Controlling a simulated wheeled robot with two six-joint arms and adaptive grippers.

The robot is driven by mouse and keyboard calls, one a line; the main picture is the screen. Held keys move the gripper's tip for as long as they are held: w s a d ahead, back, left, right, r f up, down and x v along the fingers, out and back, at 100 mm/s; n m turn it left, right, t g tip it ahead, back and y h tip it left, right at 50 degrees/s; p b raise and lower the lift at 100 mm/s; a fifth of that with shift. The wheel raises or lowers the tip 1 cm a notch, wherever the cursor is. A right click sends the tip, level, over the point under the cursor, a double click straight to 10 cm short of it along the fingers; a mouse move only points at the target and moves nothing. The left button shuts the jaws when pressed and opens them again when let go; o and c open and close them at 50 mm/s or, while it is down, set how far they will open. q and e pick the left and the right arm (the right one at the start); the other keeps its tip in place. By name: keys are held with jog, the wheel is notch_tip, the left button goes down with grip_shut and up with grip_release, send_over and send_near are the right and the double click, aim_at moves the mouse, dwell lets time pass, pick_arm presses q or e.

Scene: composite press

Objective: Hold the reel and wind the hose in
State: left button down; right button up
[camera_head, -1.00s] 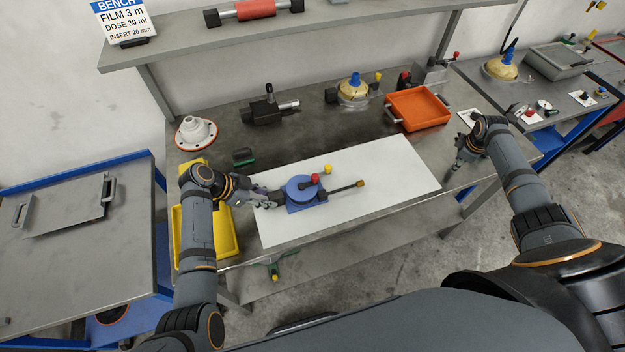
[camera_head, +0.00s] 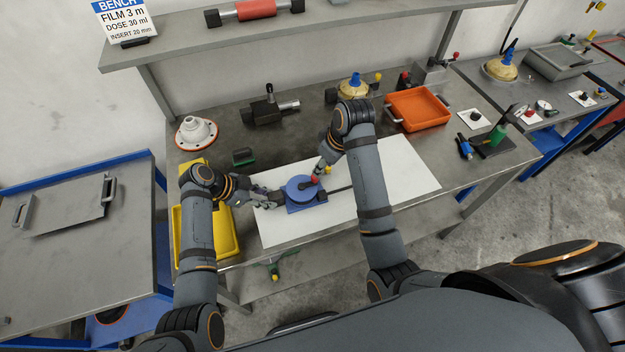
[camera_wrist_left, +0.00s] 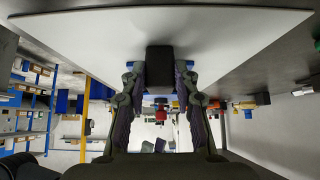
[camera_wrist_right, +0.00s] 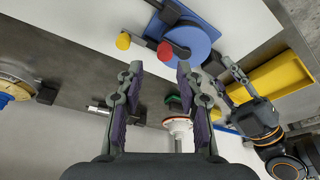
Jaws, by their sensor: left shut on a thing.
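The blue reel (camera_head: 299,188) sits on its blue base on the white board, with a red knob (camera_head: 314,179) on its crank. The reel also shows in the right wrist view (camera_wrist_right: 192,42), with the red knob (camera_wrist_right: 164,49). My left gripper (camera_head: 272,198) is at the reel's left side, shut on a black block (camera_wrist_left: 160,62) that appears to be the reel's grip. My right gripper (camera_wrist_right: 157,78) is open and empty, just behind the red knob, apart from it. The dark hose (camera_head: 341,189) runs right from the reel; my right arm hides its far end.
A yellow tray (camera_head: 226,232) lies left of the board. An orange tray (camera_head: 418,110), a black clamp-like device (camera_head: 266,110) and a white flanged part (camera_head: 195,132) stand behind. A green-and-black item (camera_head: 243,156) lies near the board. The board's right part is clear.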

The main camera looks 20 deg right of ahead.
jog(key=shift+a+x, duration=0.15)
jog(key=shift+x, duration=1.5)
jog(key=shift+a+x, duration=0.15)
jog(key=shift+x, duration=1.45)
